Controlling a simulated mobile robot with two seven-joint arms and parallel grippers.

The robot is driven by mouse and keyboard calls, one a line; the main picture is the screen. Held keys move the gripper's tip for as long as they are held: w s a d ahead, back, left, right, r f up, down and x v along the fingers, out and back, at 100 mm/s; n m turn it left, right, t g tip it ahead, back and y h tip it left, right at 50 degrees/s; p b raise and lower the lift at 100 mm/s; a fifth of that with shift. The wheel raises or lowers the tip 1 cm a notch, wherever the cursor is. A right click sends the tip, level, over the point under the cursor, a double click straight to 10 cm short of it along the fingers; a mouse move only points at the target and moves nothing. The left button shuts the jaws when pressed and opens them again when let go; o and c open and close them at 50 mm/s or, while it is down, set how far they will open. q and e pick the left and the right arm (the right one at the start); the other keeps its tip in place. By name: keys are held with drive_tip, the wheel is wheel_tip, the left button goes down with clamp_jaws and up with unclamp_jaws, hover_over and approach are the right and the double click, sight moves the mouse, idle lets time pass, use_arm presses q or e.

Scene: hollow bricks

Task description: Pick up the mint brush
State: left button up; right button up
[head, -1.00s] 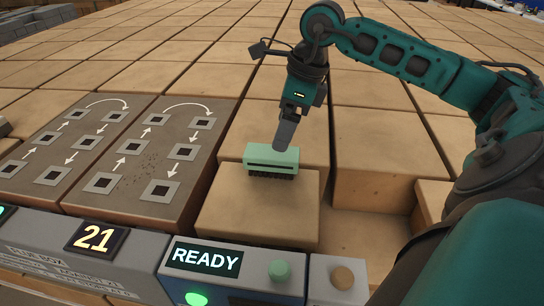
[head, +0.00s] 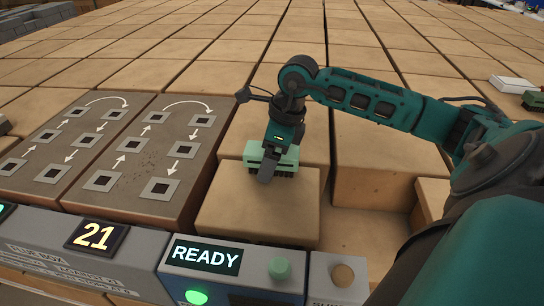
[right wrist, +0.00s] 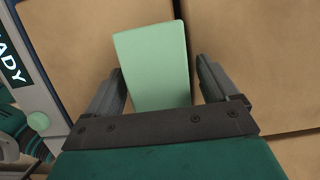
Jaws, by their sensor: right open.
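The mint brush (head: 286,157) lies bristles down on a tan brick in the middle of the head view, with dark bristles under its block. My right gripper (head: 265,174) is over it and hides part of its near side. In the right wrist view the mint brush (right wrist: 154,62) shows as a pale green block between the two fingers of my right gripper (right wrist: 158,85). The fingers are open, one on each side of it, with a gap visible on the right. Contact cannot be made out. My left gripper is not in view.
The tan brick (head: 258,215) under the brush has a bare front part. A console with a READY display (head: 206,257) and a 21 display (head: 97,236) runs along the front. Two dark slabs with arrows (head: 148,170) lie left. A white block (head: 512,83) lies far right.

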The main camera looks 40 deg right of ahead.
drive_tip(key=shift+f, duration=0.15)
drive_tip(key=shift+c, duration=0.3)
drive_tip(key=c, duration=1.1)
